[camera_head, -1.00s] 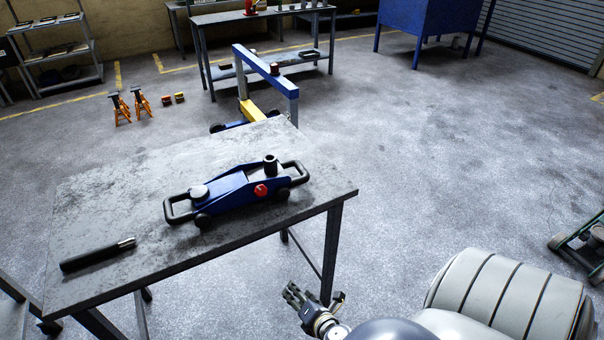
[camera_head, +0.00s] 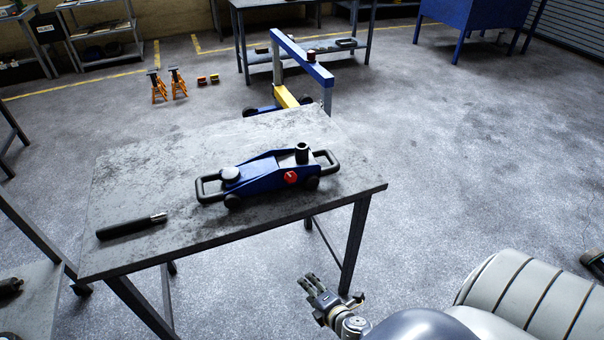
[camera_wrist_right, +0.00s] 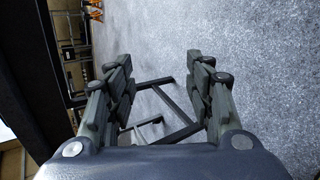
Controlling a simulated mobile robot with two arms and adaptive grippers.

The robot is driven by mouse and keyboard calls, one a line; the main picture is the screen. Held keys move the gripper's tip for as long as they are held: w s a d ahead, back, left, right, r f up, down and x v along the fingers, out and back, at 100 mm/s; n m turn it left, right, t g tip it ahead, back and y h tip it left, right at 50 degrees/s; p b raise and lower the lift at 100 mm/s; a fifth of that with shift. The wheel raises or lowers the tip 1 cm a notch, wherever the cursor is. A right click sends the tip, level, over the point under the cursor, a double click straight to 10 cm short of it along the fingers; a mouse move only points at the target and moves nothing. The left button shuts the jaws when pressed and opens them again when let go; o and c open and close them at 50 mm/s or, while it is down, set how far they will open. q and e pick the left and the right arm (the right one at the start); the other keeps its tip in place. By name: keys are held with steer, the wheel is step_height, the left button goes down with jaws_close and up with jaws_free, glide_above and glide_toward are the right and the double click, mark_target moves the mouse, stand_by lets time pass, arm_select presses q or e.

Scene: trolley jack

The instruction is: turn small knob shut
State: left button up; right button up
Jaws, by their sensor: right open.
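The blue trolley jack (camera_head: 262,178) lies on the grey table (camera_head: 140,165). A small red knob (camera_head: 291,178) sits on the jack's near side, close to its right end. I cannot tell how far the knob is turned. The black socket (camera_head: 302,153) stands up just above the knob. My right gripper (camera_head: 326,291) is low in front of the table's near right corner, well apart from the jack. In the right wrist view my right gripper (camera_wrist_right: 160,72) is open, with nothing between its fingers. My left gripper is not in view.
A black handle bar (camera_head: 131,226) lies at the table's near left. A blue and yellow hoist (camera_head: 300,62) stands behind the table. Orange jack stands (camera_head: 168,85) are on the floor at the back left.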

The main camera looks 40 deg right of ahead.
mark_target(292, 177)
steer(key=w+r+m+t+p, duration=0.2)
steer(key=w+r+m+t, duration=0.15)
steer(key=r+m, duration=0.55)
steer(key=w+r+m+t+p, duration=0.2)
steer(key=w+r+m+t, duration=0.3)
steer(key=r, duration=0.9)
steer(key=d+r+m+g+h+p, duration=0.25)
steer(key=d+r+m, duration=0.2)
steer(key=m, duration=0.25)
steer(key=shift+h, duration=0.45)
steer(key=x, duration=0.6)
steer(key=a+b+x, duration=0.1)
steer(key=x, duration=0.2)
steer(key=shift+w+d, duration=0.15)
steer(key=shift+w, duration=0.4)
steer(key=c, duration=1.1)
